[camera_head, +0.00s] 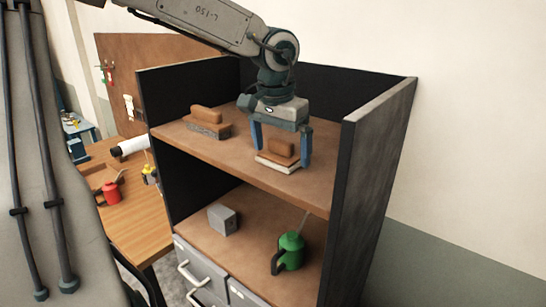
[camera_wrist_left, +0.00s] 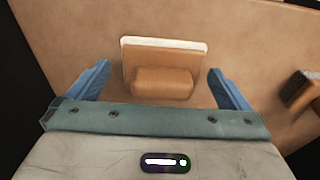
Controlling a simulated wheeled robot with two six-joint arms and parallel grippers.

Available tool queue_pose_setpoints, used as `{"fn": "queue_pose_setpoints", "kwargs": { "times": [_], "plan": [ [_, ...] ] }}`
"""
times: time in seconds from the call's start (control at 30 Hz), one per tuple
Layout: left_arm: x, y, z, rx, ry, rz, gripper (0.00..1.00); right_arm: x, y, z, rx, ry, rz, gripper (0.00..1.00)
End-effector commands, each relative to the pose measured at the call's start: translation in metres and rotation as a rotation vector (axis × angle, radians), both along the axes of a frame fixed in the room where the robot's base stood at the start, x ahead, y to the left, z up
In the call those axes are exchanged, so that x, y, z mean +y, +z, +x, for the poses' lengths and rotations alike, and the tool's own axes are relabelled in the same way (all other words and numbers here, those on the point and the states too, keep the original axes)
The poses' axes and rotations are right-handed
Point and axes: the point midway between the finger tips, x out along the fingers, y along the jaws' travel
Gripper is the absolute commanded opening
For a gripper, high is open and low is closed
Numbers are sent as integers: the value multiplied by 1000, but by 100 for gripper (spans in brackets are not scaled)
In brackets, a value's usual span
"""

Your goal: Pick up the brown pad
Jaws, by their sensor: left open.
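The brown pad (camera_head: 281,149) lies on the upper shelf, with a block-shaped brown handle on top and a white layer at its base. My left gripper (camera_head: 281,154) points down over it, with one blue finger on each side. In the left wrist view the pad (camera_wrist_left: 163,60) lies between the two open fingers, and a gap shows on each side of its handle (camera_wrist_left: 162,83). I cannot tell exactly how far above the shelf the fingertips are. My right gripper is not in view.
A brown-handled brush (camera_head: 207,121) with a grey underside lies on the same shelf (camera_head: 300,189), to the left. The cabinet's dark right wall (camera_head: 368,170) stands close by. Below are a grey box (camera_head: 222,218) and a green oil can (camera_head: 290,250).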

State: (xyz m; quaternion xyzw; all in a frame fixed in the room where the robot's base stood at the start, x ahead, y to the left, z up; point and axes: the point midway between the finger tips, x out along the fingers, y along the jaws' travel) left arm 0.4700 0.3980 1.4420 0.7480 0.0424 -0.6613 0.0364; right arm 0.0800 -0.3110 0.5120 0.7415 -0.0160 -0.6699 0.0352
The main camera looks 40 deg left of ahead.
Motion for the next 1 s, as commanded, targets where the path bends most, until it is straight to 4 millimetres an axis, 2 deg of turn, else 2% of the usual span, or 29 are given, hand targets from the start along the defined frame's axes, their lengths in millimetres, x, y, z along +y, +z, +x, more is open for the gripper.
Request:
{"fn": "queue_pose_setpoints", "kwargs": {
  "times": [0.23, 0.27, 0.47, 0.77, 1.0],
  "plan": [
    [0, -2, 1, 0, -1, 0, 100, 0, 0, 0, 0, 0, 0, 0],
    [0, -2, 1, 0, -1, 0, 96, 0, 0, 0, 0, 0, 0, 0],
    [0, -1, 1, 0, -1, 0, 58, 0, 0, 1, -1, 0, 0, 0],
    [0, 0, 0, -2, 0, 0, 57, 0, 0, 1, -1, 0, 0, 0],
    [2, 20, -11, -5, 15, -1, 57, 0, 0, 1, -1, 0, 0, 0]
  ]
}}
